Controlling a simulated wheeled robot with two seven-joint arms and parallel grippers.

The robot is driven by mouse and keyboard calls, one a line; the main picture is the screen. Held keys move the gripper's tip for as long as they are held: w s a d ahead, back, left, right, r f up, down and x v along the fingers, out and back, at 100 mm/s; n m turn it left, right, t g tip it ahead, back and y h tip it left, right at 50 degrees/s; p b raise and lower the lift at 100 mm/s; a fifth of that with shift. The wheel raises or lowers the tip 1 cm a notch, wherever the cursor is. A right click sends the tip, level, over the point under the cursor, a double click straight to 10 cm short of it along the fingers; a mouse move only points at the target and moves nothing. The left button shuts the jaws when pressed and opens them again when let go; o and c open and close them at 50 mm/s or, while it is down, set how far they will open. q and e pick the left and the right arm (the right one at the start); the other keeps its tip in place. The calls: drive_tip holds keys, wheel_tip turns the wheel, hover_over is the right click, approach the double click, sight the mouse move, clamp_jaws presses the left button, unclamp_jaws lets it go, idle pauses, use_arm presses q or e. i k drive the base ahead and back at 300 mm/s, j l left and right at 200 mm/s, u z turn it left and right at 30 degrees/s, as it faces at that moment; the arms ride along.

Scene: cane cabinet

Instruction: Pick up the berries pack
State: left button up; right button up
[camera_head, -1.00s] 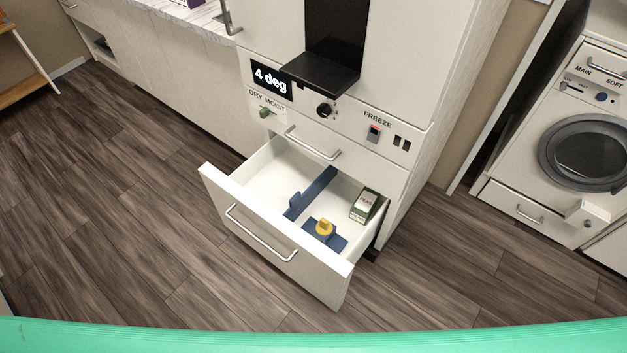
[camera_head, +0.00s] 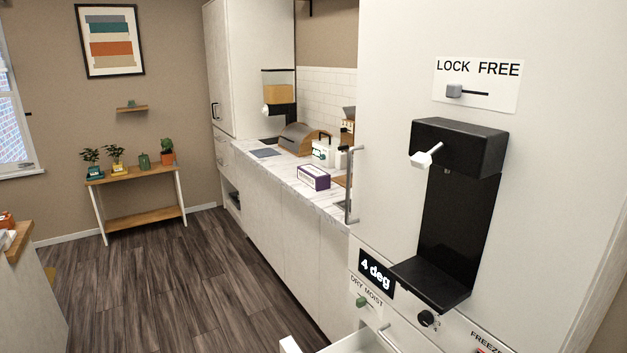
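I cannot make out a pack marked as berries in this view. A purple and white box (camera_head: 313,177) lies on the marble counter (camera_head: 283,172); its print is too small to read. The white drawer (camera_head: 362,341) below the dispenser is open, and only its top edges show at the bottom of the picture; its inside is mostly cut off. Neither of my grippers is in view.
The tall white cabinet on the right carries a black dispenser (camera_head: 462,215), a "4 deg" display (camera_head: 376,274) and a LOCK/FREE slider (camera_head: 454,91). A wooden plant stand (camera_head: 143,216) stands at the far wall. The wooden floor (camera_head: 170,290) on the left is clear.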

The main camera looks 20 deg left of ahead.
sight(319, 179)
drive_tip(key=i+j+z, duration=0.1)
drive_tip(key=j, duration=0.4)
drive_tip(key=i+j, duration=0.1)
drive_tip(key=j, duration=0.45)
drive_tip(key=j+z, duration=0.15)
drive_tip(key=j, duration=0.35)
drive_tip(key=i+j+z, duration=0.2)
drive_tip(key=j, duration=0.4)
drive_tip(key=i+j+z, duration=0.15)
drive_tip(key=j, duration=0.4)
drive_tip(key=i+j+z, duration=0.2)
drive_tip(key=j, duration=0.45)
drive_tip(key=j+z, duration=0.2)
drive_tip(key=j, duration=0.4)
